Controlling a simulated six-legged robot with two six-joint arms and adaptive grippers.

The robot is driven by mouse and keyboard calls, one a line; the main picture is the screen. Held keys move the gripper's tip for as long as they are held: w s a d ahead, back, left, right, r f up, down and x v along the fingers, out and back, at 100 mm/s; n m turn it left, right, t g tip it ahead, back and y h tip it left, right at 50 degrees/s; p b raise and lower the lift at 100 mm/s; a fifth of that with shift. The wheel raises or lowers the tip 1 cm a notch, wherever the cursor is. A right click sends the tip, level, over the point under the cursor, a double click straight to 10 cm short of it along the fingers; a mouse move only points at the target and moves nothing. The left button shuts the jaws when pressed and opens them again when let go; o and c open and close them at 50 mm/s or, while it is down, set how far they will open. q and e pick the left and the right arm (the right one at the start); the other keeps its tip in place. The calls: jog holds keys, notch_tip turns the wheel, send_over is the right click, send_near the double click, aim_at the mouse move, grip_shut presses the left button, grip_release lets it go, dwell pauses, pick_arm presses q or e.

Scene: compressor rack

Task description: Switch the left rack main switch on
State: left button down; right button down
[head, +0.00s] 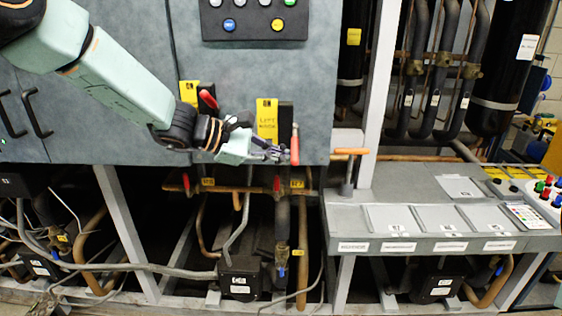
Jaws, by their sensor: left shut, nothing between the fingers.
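A switch with a black body (286,117) is on the grey cabinet front, beside a yellow label (267,115) whose top word seems to read "LEFT". Its red handle (295,146) hangs down below the body. My left gripper (277,153) reaches in from the upper left and is shut and empty. Its fingertips are just left of the red handle's lower part; I cannot tell whether they touch it. My right gripper is not in view.
A button panel (254,18) is above on the cabinet. Pipes and black compressor boxes (240,277) fill the rack below.

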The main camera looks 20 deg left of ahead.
pick_arm(q)
jog(key=shift+s+d+r+b, duration=0.1)
jog(key=shift+s+r+b, duration=0.15)
jog(key=shift+r, duration=0.9)
jog(key=shift+s+d+r+b, duration=0.1)
jog(key=shift+s+r, duration=0.1)
jog(key=shift+r, duration=0.9)
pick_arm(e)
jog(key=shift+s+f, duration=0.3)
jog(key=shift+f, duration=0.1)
pick_arm(q)
jog(key=shift+r, duration=0.1)
jog(key=s+a, duration=0.7)
jog(key=a, duration=0.3)
jog(key=shift+s+a+r, duration=0.25)
jog(key=shift+a, duration=0.15)
